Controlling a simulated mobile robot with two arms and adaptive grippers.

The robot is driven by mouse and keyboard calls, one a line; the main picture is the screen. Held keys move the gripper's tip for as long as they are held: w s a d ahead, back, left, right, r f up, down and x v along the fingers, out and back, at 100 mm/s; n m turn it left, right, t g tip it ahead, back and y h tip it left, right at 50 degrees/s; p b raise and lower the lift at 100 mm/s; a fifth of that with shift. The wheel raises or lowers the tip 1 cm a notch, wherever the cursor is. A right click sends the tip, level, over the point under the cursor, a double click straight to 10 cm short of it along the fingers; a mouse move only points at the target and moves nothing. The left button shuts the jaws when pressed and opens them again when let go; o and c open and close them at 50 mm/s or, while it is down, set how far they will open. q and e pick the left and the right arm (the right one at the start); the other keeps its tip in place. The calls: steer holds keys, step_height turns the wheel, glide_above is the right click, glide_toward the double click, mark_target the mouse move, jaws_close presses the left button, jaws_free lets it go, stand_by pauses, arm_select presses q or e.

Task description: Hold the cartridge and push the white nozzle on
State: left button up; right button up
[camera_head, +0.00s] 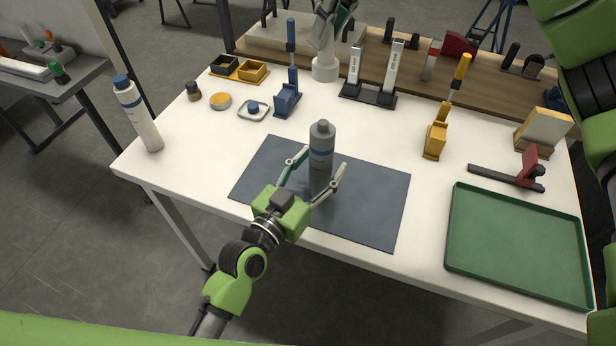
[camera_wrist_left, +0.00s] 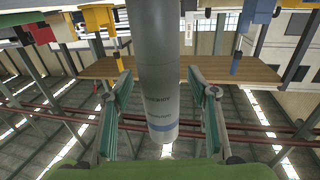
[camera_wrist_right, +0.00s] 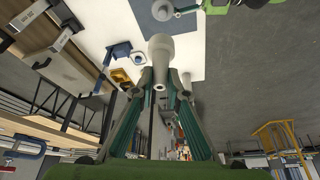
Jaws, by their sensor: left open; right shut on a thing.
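The grey cartridge (camera_head: 321,146) with a blue band stands upright on the dark mat (camera_head: 378,200). My left gripper (camera_head: 322,160) is open around it, one finger on each side. In the left wrist view the cartridge (camera_wrist_left: 160,60) shows between the fingers, with gaps to both. My right gripper (camera_wrist_right: 161,82) is shut on the white nozzle (camera_wrist_right: 160,52). In the head view the nozzle (camera_head: 325,66) hangs with its wide end down, apart from the cartridge. Only the fingers of my right gripper (camera_head: 335,12) show there, at the top edge.
A white bottle with a blue cap (camera_head: 142,122) stands at the table's left. A green tray (camera_head: 452,262) lies at the right front. Blue (camera_head: 287,100) and yellow (camera_head: 436,138) holders and a black rack (camera_head: 367,95) stand farther back. The mat around the cartridge is clear.

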mark_target(332, 46)
arm_select(q)
steer(key=shift+w+d, duration=0.25)
steer(key=shift+w, duration=0.2)
jaws_close()
arm_select(e)
steer(key=shift+n, duration=0.4)
steer(key=shift+f, duration=2.4)
steer(key=shift+f, duration=2.1)
steer(key=shift+f, duration=1.5)
